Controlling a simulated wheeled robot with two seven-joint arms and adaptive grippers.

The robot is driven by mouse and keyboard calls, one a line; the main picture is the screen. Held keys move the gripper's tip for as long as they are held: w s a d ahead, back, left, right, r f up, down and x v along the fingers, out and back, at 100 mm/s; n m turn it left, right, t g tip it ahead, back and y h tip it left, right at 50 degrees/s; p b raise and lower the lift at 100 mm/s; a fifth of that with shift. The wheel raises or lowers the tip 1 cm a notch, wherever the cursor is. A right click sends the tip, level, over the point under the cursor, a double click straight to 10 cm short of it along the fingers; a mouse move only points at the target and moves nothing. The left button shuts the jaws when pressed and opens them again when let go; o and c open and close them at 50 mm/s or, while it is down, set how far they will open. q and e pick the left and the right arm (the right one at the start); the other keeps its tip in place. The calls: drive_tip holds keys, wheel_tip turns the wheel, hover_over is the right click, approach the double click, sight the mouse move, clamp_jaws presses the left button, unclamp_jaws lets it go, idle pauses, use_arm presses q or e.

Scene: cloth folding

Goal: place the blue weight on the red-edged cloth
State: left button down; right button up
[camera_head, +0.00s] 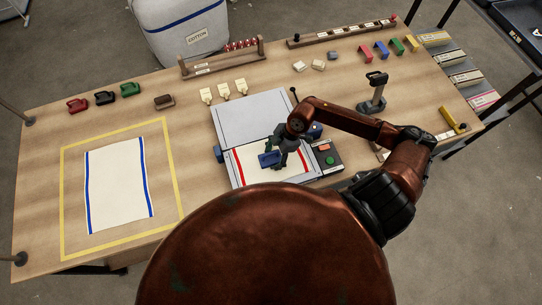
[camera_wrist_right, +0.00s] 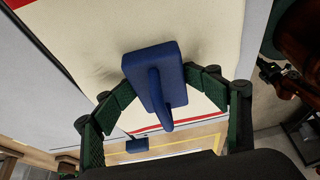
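The red-edged cloth (camera_head: 260,172) is white and lies in the grey press in the head view; it fills much of the right wrist view (camera_wrist_right: 215,35). The blue weight (camera_head: 269,159), a block with a handle, is over the cloth. In the right wrist view the weight (camera_wrist_right: 143,70) sits between the fingers of my right gripper (camera_wrist_right: 158,83), whose tips meet its two sides. I cannot tell whether its underside touches the cloth. My right gripper in the head view (camera_head: 280,150) is low over the press and partly hides the cloth. My left gripper is not in view.
The press's raised grey lid (camera_head: 250,112) stands behind the cloth. A control box (camera_head: 327,156) with buttons is at its right. A blue-edged cloth (camera_head: 118,185) lies in a yellow outline at left. Red, black and green weights (camera_head: 104,97) stand behind it. A stand (camera_head: 374,92) is at right.

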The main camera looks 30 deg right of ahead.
drive_tip(key=shift+s+d, duration=0.1)
drive_tip(key=shift+d, duration=0.15)
drive_tip(key=shift+r, duration=0.2)
drive_tip(key=w+v, duration=0.1)
drive_tip(key=v, duration=1.1)
drive_tip(key=shift+s+r, duration=0.4)
drive_tip(key=shift+r, duration=0.05)
idle(0.4)
